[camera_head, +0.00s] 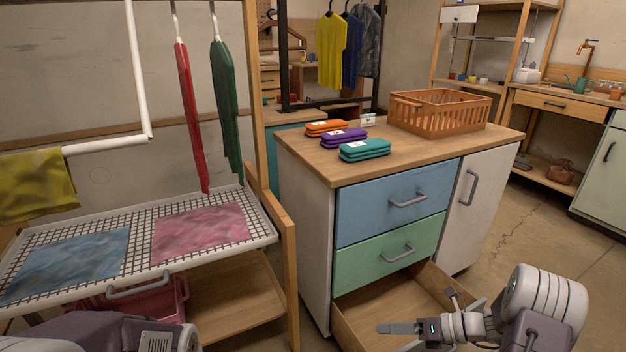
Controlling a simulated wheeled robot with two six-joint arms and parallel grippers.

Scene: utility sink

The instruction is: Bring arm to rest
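My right gripper (392,338) is at the bottom right, in front of the pulled-out bottom drawer (385,305). Its two fingers point left and appear spread, with nothing seen between them; the lower finger is partly cut off by the frame edge. Only links of my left arm show at the bottom left; the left gripper is out of view. The drawer's bare wooden interior shows, with its front partly hidden by my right arm. Above it, the green drawer (390,252) and blue drawer (398,201) are closed.
A drying rack (138,222) with cloths stands left, beside a wooden post (289,270). Open floor (540,235) lies right.

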